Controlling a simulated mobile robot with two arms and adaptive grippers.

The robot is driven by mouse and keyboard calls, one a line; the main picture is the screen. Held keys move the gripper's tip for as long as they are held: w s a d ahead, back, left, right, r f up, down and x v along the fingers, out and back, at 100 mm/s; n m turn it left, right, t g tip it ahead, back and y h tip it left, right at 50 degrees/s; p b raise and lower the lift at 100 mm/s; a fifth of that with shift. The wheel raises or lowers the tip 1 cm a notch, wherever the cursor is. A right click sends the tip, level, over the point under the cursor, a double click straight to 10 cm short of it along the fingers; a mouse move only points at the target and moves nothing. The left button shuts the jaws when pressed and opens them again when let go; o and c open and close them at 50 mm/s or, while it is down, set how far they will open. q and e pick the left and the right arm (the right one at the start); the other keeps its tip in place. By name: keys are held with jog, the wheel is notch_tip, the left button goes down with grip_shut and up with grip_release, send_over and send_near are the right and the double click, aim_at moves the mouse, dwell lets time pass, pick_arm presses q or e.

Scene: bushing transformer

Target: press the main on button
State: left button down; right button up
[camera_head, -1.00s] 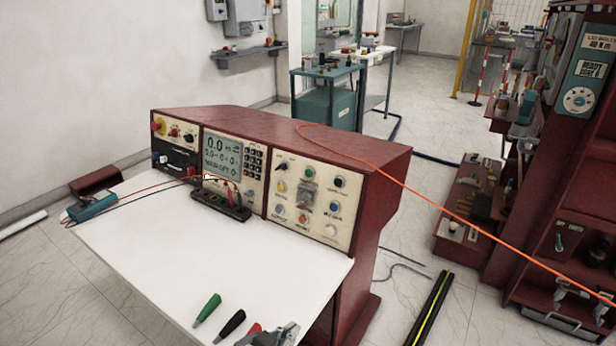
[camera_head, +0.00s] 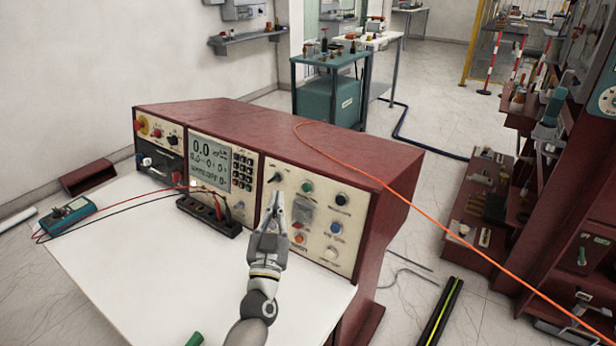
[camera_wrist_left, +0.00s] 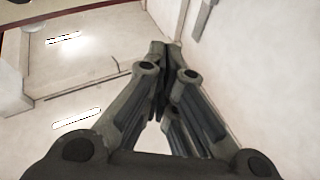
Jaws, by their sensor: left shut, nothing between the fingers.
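The red control console (camera_head: 390,165) stands behind a white tabletop. Its right cream panel (camera_head: 318,215) carries a green button (camera_head: 307,187), a black knob (camera_head: 341,198), a blue button (camera_head: 336,228), a red button (camera_head: 297,225), an orange button (camera_head: 299,239) and a white button (camera_head: 330,253). I cannot read which is the main on button. My left gripper (camera_head: 277,200) is shut and empty, in front of the panel's left column, hiding the controls there. Contact cannot be told. Its closed fingers also show in the left wrist view (camera_wrist_left: 164,50). My right gripper is not in view.
A teal meter (camera_head: 70,212) with red and black leads and a black terminal block (camera_head: 210,214) lie on the white tabletop (camera_head: 130,270). A green-handled item (camera_head: 195,339) shows at the bottom edge. An orange cable (camera_head: 440,212) crosses the console top to the right.

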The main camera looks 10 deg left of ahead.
aim_at(307, 188)
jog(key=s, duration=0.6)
pick_arm(q)
jog(key=w+d+f+b, duration=0.1)
jog(key=w+d+b, duration=0.2)
jog(key=w+b, duration=0.2)
jog(key=shift+w+f+b, duration=0.15)
jog(key=shift+w+b, duration=0.25)
jog(key=shift+w, duration=0.85)
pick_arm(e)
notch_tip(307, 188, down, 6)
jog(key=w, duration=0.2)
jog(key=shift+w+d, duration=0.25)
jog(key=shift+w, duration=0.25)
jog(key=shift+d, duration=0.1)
pick_arm(q)
jog(key=shift+w, duration=0.15)
